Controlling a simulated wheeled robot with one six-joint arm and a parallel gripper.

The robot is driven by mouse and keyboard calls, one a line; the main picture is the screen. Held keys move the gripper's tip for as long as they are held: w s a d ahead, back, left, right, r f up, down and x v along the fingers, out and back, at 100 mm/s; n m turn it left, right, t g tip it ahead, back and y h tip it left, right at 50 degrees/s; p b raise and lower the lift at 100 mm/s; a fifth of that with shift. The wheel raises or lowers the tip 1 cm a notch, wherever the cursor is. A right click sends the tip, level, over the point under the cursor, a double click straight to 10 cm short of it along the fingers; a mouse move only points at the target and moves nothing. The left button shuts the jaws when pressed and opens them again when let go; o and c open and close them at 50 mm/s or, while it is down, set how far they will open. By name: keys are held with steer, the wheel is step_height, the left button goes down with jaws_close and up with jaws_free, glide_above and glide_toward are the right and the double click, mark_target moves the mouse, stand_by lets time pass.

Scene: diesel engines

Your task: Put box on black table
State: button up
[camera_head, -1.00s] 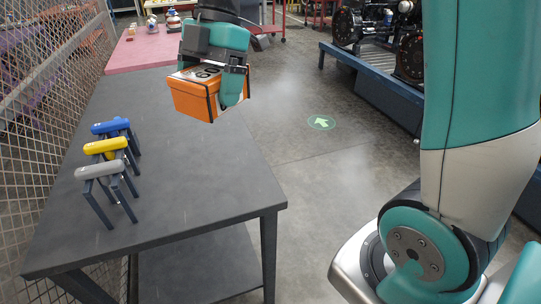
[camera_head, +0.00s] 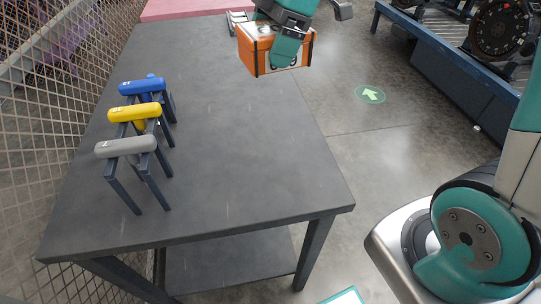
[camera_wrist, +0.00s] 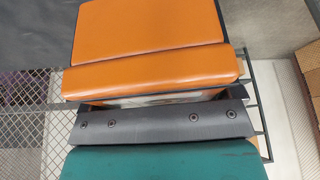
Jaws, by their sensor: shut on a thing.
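An orange box (camera_head: 256,52) with a pale, marked side is at the far right edge of the black table (camera_head: 225,150) in the head view. My gripper (camera_head: 288,45) is shut on the box, with a teal finger across its near side. The box overlaps the table's right edge in the picture, and I cannot tell whether it touches the top. In the wrist view the orange box (camera_wrist: 150,25) fills the upper middle, against the dark finger pad of my gripper (camera_wrist: 160,122). The other finger is hidden there.
Blue (camera_head: 141,86), yellow (camera_head: 135,112) and grey (camera_head: 126,147) handled pieces stand on dark legs at the table's left. A mesh fence (camera_head: 50,110) runs along the left side. The table's middle and front right are clear. A blue engine stand (camera_head: 450,75) is at the right.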

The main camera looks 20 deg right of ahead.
steer(key=m+b, duration=0.2)
glide_above(264, 153)
steer(key=d, duration=0.1)
step_height(264, 153, down, 5)
steer(key=shift+t, duration=0.4)
steer(key=f, duration=1.4)
steer(key=shift+s+d, duration=0.15)
steer(key=shift+d, duration=0.1)
steer(key=shift+f, duration=2.4)
steer(key=shift+f, duration=0.2)
steer(key=o, duration=1)
steer(key=shift+o, duration=0.2)
steer(key=shift+r, duration=0.15)
